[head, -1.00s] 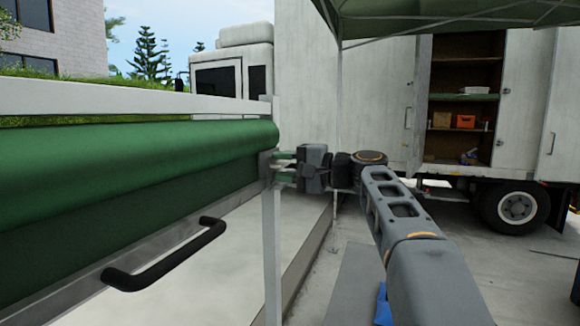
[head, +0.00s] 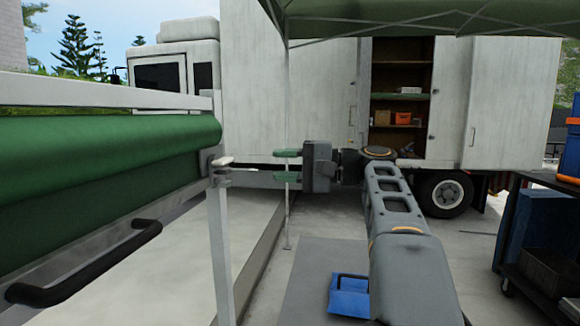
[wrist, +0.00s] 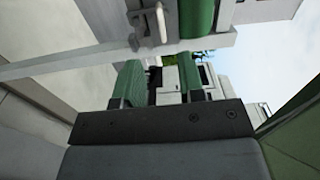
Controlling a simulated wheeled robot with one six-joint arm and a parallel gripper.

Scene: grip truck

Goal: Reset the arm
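My gripper (head: 288,166) is at the middle of the head view, with its green-padded fingers pointing left. The two fingers are apart with nothing between them, so it is open and empty. It also shows in the wrist view (wrist: 161,80), where the gap shows the distant truck cab. A small pale latch (head: 222,162) sits at the end of the white frame holding a green roll (head: 100,150). My fingertips are to the right of the latch, apart from it in the picture.
A black handle (head: 85,270) sticks out low at left. A thin canopy pole (head: 287,215) stands behind my fingers. A white box truck (head: 310,90) with open shelves is behind. A dark cart (head: 540,220) is at right. A blue item (head: 349,300) lies on the ground mat.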

